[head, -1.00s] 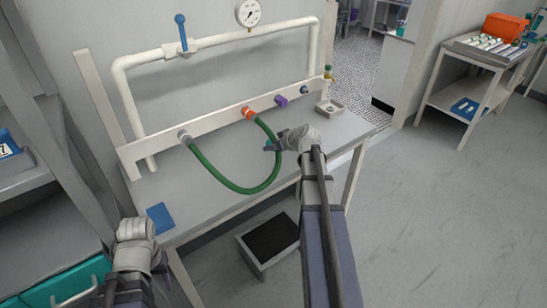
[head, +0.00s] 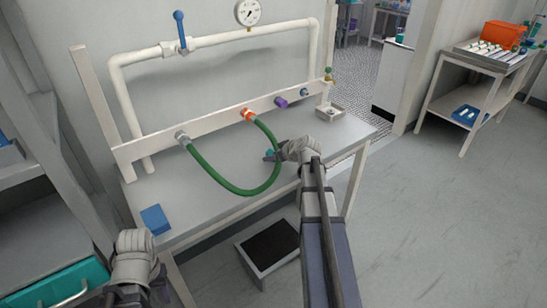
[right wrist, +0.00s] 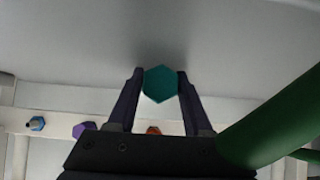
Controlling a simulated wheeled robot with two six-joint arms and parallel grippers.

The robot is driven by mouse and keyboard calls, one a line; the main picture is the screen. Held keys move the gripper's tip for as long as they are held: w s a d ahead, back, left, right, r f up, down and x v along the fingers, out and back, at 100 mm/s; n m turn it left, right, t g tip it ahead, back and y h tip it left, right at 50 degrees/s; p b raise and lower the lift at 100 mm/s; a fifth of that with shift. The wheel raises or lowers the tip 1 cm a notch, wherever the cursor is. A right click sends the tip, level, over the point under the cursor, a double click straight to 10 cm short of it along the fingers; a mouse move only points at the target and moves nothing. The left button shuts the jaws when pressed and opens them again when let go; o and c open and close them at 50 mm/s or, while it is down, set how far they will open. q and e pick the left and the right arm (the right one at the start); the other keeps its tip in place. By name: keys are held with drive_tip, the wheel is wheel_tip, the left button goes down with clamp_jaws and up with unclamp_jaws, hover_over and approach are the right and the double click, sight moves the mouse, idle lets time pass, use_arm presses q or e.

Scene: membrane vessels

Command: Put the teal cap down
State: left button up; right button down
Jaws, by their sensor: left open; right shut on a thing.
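The teal cap (right wrist: 160,84) is a small hexagonal piece held between the two dark fingers of my right gripper (right wrist: 158,92) in the right wrist view. I cannot tell whether the cap touches the bench. My left gripper (head: 136,290) is at the lower left, in front of the bench, open and largely hidden by its own wrist.
A green hose (head: 228,188) loops over the bench from a grey port to an orange port (head: 247,115) on the white rail. A purple cap (head: 281,103) and a blue fitting (head: 304,92) sit further right.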

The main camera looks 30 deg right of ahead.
drive_tip(key=shift+s+a+f, duration=0.1)
drive_tip(key=shift+s+f, duration=0.1)
drive_tip(key=shift+f, duration=0.1)
drive_tip(key=c, duration=0.6)
unclamp_jaws()
drive_tip(key=shift+o, duration=1.5)
drive_tip(key=shift+r, duration=0.25)
drive_tip(key=p+v, duration=0.9)
drive_tip(key=v, duration=0.3)
drive_tip(key=shift+w+r, duration=0.25)
drive_tip(key=shift+r, duration=0.15)
drive_tip(key=shift+s, duration=0.1)
